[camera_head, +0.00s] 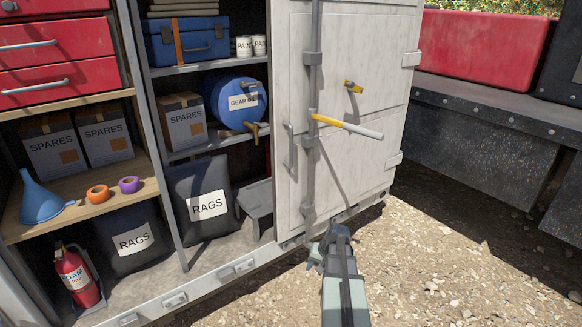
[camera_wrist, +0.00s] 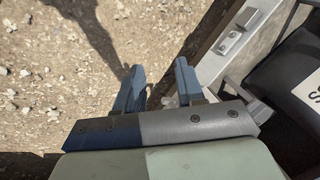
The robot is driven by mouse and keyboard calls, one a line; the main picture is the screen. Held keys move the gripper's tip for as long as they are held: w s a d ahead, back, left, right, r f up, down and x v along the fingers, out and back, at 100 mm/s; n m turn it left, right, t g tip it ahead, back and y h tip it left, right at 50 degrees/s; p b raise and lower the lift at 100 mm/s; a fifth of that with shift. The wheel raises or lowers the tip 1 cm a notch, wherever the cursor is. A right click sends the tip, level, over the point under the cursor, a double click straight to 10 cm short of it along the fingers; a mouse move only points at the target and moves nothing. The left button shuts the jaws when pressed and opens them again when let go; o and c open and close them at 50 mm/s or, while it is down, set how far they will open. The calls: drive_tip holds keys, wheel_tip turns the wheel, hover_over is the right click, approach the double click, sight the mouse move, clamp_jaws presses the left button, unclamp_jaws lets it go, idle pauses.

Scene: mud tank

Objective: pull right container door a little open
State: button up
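The right container door (camera_head: 350,75) is a pale grey-white panel with hinges on its right edge. It looks in line with the container's bottom sill; I cannot tell whether it is slightly ajar. A vertical lock rod runs down its left part. A lever with a yellow and white grip (camera_head: 352,127) sticks out from the rod, and a grey pull handle (camera_head: 291,150) is left of it. My gripper (camera_head: 322,250) is low in front of the door's bottom edge, apart from the handles. In the wrist view its two blue-grey fingers (camera_wrist: 158,85) are spread with nothing between them.
The left side stands open, showing shelves with a blue drum (camera_head: 228,98), spares boxes (camera_head: 184,128), rags bags (camera_head: 207,200) and a fire extinguisher (camera_head: 76,275). A dark metal ledge (camera_head: 490,112) is at right. Gravel ground (camera_head: 450,240) in front of the door is clear.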

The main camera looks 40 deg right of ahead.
drive_tip(key=w+d+r+t, duration=0.3)
drive_tip(key=w+d+r, duration=0.2)
drive_tip(key=d+r, duration=0.45)
drive_tip(key=n+t+y, duration=0.2)
drive_tip(key=n+t, duration=0.7)
drive_tip(key=t, duration=0.2)
approach(292, 140)
drive_tip(key=a+v, duration=0.1)
drive_tip(key=v, duration=0.2)
drive_tip(key=w+n, duration=0.1)
drive_tip(key=w, duration=0.3)
drive_tip(key=w+a, duration=0.1)
drive_tip(key=w, duration=0.4)
drive_tip(key=w+n, duration=0.1)
drive_tip(key=w, duration=0.3)
drive_tip(key=shift+w+a+n, duration=0.25)
drive_tip(key=shift+n, duration=0.05)
clamp_jaws()
